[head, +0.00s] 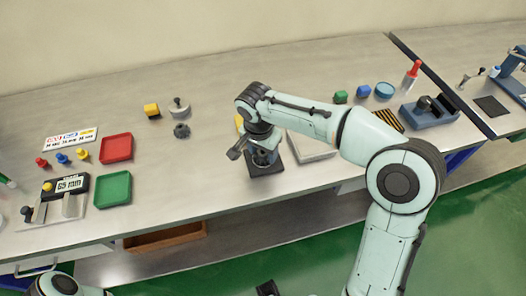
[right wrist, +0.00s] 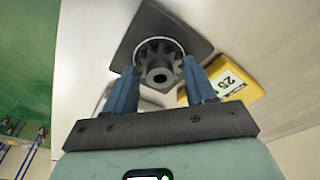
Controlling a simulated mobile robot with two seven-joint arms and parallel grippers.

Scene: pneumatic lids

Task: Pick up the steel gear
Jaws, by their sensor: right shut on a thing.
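The steel gear (right wrist: 160,62) is a grey toothed gear with a central hub, seen in the right wrist view between the two blue fingers. My right gripper (right wrist: 160,80) is shut on it. In the head view my right gripper (head: 263,156) is low over a dark square plate (head: 268,169), and the gear there is mostly hidden by the gripper. The plate also shows behind the gear in the wrist view (right wrist: 192,42). I cannot tell whether the gear touches the plate.
A yellow block marked 25 (right wrist: 226,84) is close beside the right finger. A grey tray (head: 312,148) stands right of the plate. A small dark gear-like part (head: 181,130), a red tray (head: 116,149) and a green tray (head: 113,189) lie left. The bench between is clear.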

